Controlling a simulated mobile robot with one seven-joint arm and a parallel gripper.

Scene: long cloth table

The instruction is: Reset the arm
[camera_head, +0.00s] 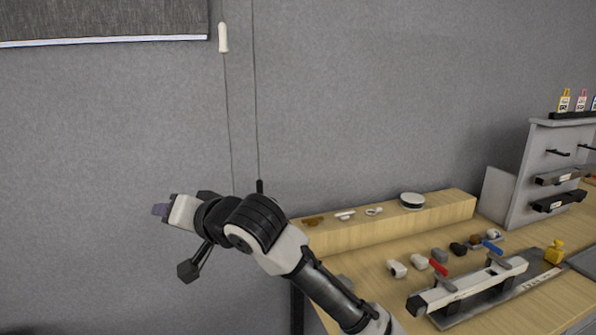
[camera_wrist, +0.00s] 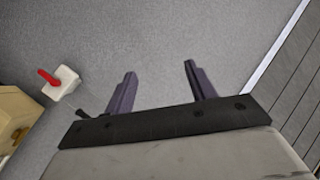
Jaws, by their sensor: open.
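My gripper (camera_head: 160,209) is at the left of the head view, raised in front of the grey wall (camera_head: 110,120) and left of the table. My arm reaches up to it from the lower right. In the wrist view, the two dark purple fingers of my gripper (camera_wrist: 160,72) stand apart with nothing between them.
The wooden table (camera_head: 405,285) at the right holds a long fixture (camera_head: 475,285), several small fittings, and a raised ledge (camera_head: 390,227). A grey rack (camera_head: 535,165) stands at the far right. Thin cords with a white pull (camera_head: 223,38) hang near my gripper.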

